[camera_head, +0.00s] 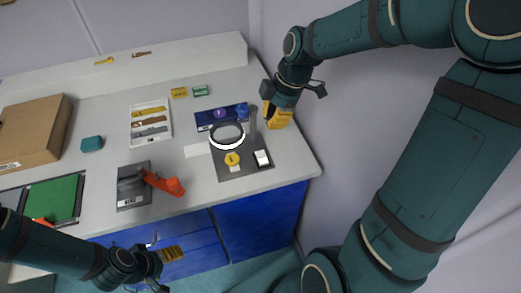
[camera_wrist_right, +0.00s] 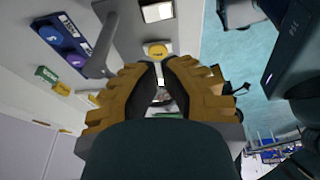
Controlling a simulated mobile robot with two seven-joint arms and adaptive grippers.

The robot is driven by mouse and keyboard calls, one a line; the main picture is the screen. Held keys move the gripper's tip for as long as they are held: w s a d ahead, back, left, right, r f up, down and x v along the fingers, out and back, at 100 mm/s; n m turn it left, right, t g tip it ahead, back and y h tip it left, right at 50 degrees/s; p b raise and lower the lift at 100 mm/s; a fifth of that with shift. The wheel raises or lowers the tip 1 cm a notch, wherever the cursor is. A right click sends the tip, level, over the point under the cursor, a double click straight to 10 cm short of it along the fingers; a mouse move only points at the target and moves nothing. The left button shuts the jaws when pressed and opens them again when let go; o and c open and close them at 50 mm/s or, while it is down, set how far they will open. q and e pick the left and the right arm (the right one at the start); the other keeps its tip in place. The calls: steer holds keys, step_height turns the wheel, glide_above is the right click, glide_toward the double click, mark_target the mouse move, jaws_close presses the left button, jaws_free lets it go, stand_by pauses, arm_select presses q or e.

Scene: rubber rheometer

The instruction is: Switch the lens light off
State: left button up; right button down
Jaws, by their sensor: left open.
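The magnifier lens (camera_head: 227,135) has a bright white ring; I cannot tell for sure whether it is lit. It stands over a dark base plate (camera_head: 228,172) with a yellow round knob (camera_head: 232,159) and a white rocker switch (camera_head: 262,158). In the right wrist view the yellow knob (camera_wrist_right: 157,50) lies just beyond my fingertips and the white switch (camera_wrist_right: 157,12) at the top edge. My right gripper (camera_head: 276,118) is beside the lens post, its fingertips (camera_wrist_right: 159,66) close together with a narrow gap. My left gripper (camera_head: 170,254) is open, in front of the blue cabinet.
A grey block with a red-orange handle (camera_head: 165,182) stands left of the base plate. A blue tray (camera_head: 221,116) lies behind the lens. A white tool tray (camera_head: 151,124), teal block (camera_head: 92,143), green mat (camera_head: 53,199) and cardboard box (camera_head: 30,130) are further left.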

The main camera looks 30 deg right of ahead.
mark_target(258, 157)
steer(key=shift+f, duration=0.1)
steer(key=b+x, duration=0.1)
steer(key=x, duration=0.3)
steer(key=d+b+x, duration=0.1)
steer(key=x, duration=0.4)
steer(key=b+x, duration=0.1)
steer(key=x, duration=0.3)
steer(key=shift+w+d+f, duration=0.1)
steer(key=shift+f, duration=0.35)
